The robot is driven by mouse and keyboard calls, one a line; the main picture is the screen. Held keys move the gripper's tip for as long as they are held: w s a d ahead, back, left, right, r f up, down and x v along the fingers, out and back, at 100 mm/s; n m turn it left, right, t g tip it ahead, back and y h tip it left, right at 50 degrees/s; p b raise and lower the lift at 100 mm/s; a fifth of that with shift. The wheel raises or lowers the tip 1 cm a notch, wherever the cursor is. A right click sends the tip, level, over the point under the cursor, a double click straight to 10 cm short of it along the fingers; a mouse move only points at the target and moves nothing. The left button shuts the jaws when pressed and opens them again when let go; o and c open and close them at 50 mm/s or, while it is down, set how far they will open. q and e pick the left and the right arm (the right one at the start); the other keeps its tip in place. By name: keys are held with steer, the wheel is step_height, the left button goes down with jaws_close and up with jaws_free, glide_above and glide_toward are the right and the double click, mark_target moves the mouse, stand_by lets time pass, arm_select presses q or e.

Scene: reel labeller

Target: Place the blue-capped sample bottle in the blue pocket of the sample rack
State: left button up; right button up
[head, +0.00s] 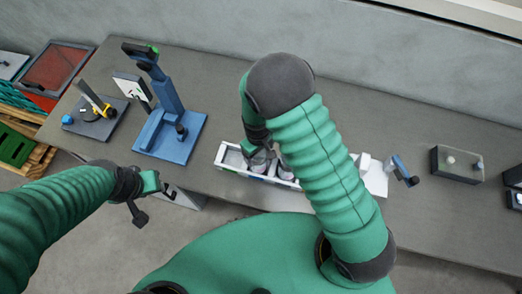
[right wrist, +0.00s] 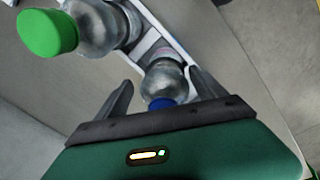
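The white sample rack (head: 230,169) stands at the table's front edge in the head view; my right arm covers part of it. My right gripper (head: 262,163) is down at the rack's left part. In the right wrist view, the blue-capped bottle (right wrist: 164,82) is between the fingers of my right gripper (right wrist: 163,92), its blue cap toward the palm. Gaps show between the bottle and both fingers. Its lower end is at the white rack (right wrist: 150,42); I cannot tell how deep it sits. My left gripper (head: 143,197) is away at the left, apart from the rack; its finger opening is unclear.
A green-capped bottle (right wrist: 48,33) lies close by in the right wrist view. A blue stand (head: 170,125) is left of the rack. A small blue-handled device (head: 402,168) and a dark box (head: 457,164) are at the right. The table behind the rack is clear.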

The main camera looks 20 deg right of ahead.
steer(key=shift+a, duration=0.15)
steer(key=shift+r+p, duration=0.35)
steer(key=shift+r, duration=0.05)
steer(key=r+b, duration=0.1)
steer(key=r, duration=0.2)
steer(key=r+b, duration=0.1)
steer(key=r, duration=0.3)
steer(key=r+b, duration=0.1)
steer(key=r, duration=0.3)
steer(key=shift+s+d+r, duration=0.2)
steer(key=shift+s+r, duration=0.05)
steer(key=shift+s, duration=0.05)
steer(key=s+d+r+m+t, duration=0.2)
steer(key=s+d+m, duration=0.2)
steer(key=s+d, duration=0.2)
steer(key=s, duration=0.2)
steer(key=shift+s+d+r+m, duration=0.3)
steer(key=shift+d+r+m, duration=0.05)
steer(key=shift+m, duration=0.05)
steer(key=shift+w+d+f, duration=0.1)
steer(key=shift+w+d, duration=0.05)
steer(key=shift+d, duration=0.1)
steer(key=shift+a, duration=0.25)
